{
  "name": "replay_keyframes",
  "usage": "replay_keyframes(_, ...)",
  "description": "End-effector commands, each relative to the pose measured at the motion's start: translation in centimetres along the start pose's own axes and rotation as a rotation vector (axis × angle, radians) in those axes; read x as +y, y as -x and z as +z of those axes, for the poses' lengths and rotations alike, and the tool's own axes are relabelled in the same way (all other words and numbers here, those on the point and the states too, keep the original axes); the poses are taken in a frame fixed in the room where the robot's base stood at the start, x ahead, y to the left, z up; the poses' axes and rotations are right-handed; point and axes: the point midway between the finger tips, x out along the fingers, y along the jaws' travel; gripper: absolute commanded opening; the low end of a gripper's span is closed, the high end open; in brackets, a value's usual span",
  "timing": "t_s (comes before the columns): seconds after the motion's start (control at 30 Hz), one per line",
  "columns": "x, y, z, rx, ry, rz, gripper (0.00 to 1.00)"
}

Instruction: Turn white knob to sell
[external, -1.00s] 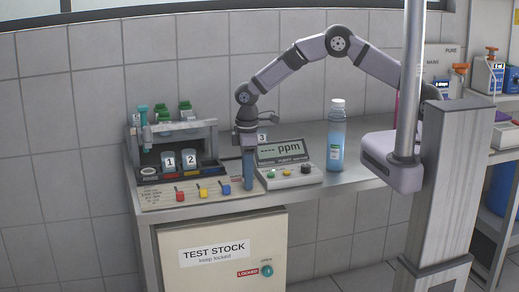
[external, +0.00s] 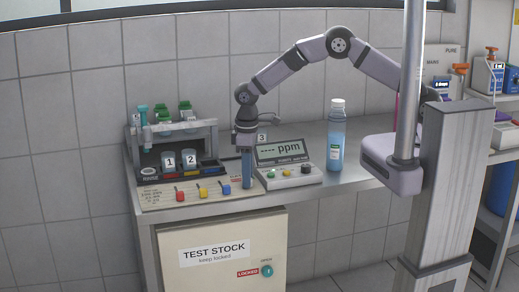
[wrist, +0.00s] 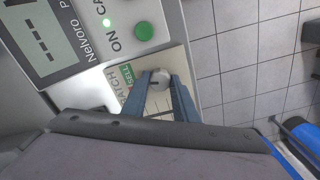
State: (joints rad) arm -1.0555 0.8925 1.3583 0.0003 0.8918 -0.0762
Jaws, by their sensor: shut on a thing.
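The white knob (wrist: 160,79) is a small round cap with a dark mark, on a pale panel in the wrist view. My gripper (wrist: 161,84) is closed around it, with one blue-grey finger on each side. A green SELL label (wrist: 126,75) lies just left of the knob, beside larger partly hidden lettering. I cannot tell exactly where the knob's mark points. In the external view my gripper (external: 247,186) points down at the front edge of the bench, right of the blue switch, and hides the knob.
The ppm meter (external: 286,165) stands right of my gripper, with a blue bottle (external: 336,140) beyond it. Red, yellow and blue switches (external: 203,190) are at the left, before a rack (external: 181,151). Below is the TEST STOCK cabinet (external: 217,268).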

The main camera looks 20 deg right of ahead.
Motion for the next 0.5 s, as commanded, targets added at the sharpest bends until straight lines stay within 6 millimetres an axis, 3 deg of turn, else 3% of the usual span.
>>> replay_keyframes(0.5,-0.01,0.08,-0.10,0.003,-0.406,0.000,0.04)
